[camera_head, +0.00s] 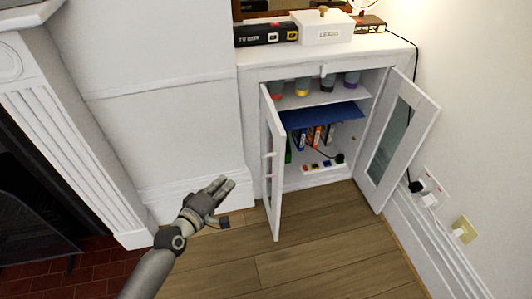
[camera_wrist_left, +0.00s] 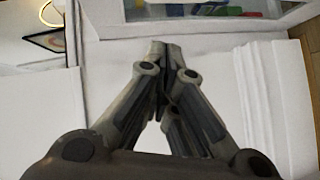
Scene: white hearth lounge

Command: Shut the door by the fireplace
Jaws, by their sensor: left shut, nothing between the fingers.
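A white cabinet (camera_head: 250,65) stands in the corner with both glass-paned doors open. Its left door (camera_head: 273,160), the one nearer the fireplace (camera_head: 60,150), swings out toward me and is seen nearly edge-on, with small white knobs. The right door (camera_head: 397,140) stands open against the right side. My left gripper (camera_head: 222,184) is shut and empty, low over the floor to the left of the left door, apart from it. In the left wrist view its closed fingers (camera_wrist_left: 165,45) point toward white surfaces, with a glass pane at the top. My right gripper is not in view.
The cabinet shelves hold several cups (camera_head: 303,86), a blue sheet (camera_head: 325,116) and upright boxes. A white box (camera_head: 322,28) and a black box (camera_head: 265,34) sit on top. The wooden floor (camera_head: 320,255) in front is clear. A wall socket (camera_head: 465,230) is at right.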

